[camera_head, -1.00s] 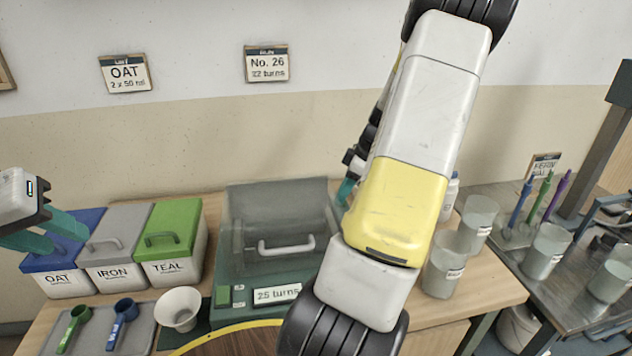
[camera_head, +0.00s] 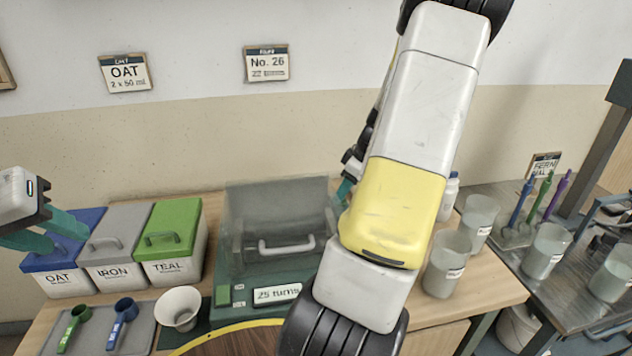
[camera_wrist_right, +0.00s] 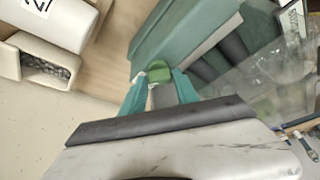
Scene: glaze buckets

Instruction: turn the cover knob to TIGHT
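The machine (camera_head: 225,298) is a dark green unit with a smoky clear cover (camera_head: 278,205) and a pale handle. Its cover looks down. In the right wrist view, a green-topped cover knob (camera_wrist_right: 158,72) juts from the machine's side. The teal fingers of my right gripper (camera_wrist_right: 159,88) lie close on both sides of it and look shut on it. Its setting cannot be read. In the head view, my right arm hides the knob and most of that gripper (camera_head: 343,190). My left gripper (camera_head: 48,230) is open and empty, above the blue-lidded OAT bin (camera_head: 62,284).
Grey IRON (camera_head: 115,275) and green TEAL (camera_head: 172,268) bins stand left of the machine. Scoops on a tray (camera_head: 95,340) and a white bowl (camera_head: 178,306) are in front. A label (camera_head: 276,294) reads 25 turns. Several jars (camera_head: 445,265) stand close to my right arm.

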